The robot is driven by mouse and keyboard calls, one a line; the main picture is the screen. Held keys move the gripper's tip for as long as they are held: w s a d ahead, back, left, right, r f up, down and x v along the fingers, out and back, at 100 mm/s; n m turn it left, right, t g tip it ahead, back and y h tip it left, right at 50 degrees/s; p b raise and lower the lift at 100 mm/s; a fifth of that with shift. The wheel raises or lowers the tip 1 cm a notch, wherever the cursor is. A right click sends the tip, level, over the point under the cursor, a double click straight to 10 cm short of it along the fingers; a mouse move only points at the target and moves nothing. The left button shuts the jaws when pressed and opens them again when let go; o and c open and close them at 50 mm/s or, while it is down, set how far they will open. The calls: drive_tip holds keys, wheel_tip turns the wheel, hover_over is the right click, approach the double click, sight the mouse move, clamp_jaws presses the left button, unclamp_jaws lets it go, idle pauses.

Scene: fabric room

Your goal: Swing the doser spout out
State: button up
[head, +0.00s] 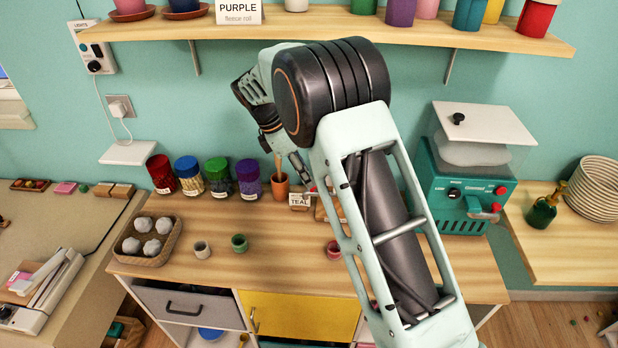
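A teal machine (453,190) stands at the right end of the wooden counter, with white stuff under its lid. My gripper (308,185) is small and partly hidden behind my arm, near the TEAL card (299,200) at the counter's back. It is well left of the machine and apart from it. Whether its fingers are open or shut does not show.
Several colored jars (190,177) and a terracotta pot (279,187) line the counter's back. A tray of white balls (148,239), a grey cup (202,250) and a green cup (239,243) stand left. A red cup (334,250) is beside my arm. A shelf (330,30) hangs above.

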drive_tip(key=shift+x, duration=1.7)
clamp_jaws()
